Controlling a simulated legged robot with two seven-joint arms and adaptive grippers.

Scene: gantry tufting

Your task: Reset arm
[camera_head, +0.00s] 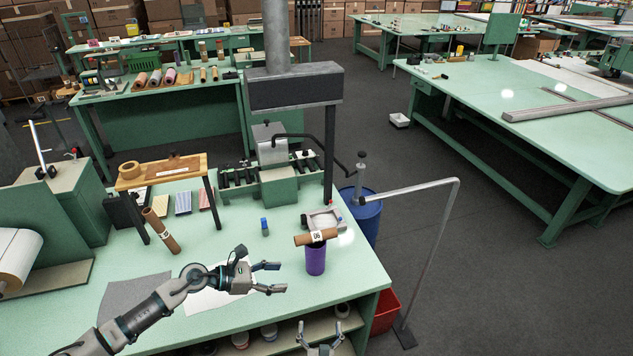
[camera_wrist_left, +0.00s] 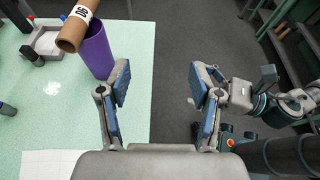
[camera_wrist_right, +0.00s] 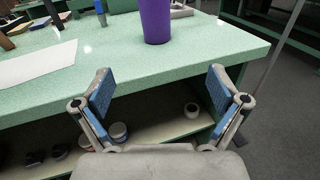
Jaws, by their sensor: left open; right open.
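My left gripper (camera_head: 279,277) is open and empty above the green table, left of a purple cylinder (camera_head: 315,262). A brown cardboard tube with a "06" label (camera_head: 316,237) lies across the top of the cylinder. The left wrist view shows the tube (camera_wrist_left: 76,27) and the purple cylinder (camera_wrist_left: 96,52) at upper left, apart from the open fingers (camera_wrist_left: 160,85). My right gripper (camera_head: 320,338) is at the bottom edge of the head view, in front of the table. In the right wrist view its fingers (camera_wrist_right: 160,92) are open and empty, with the purple cylinder (camera_wrist_right: 155,20) beyond.
The green table (camera_head: 255,325) carries a white sheet (camera_head: 213,297), another cardboard tube (camera_head: 161,231), a small wooden stand (camera_head: 160,172) and a green machine (camera_head: 277,185). A metal post (camera_head: 433,250), blue drum (camera_head: 366,215) and red bin (camera_head: 386,311) stand at its right.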

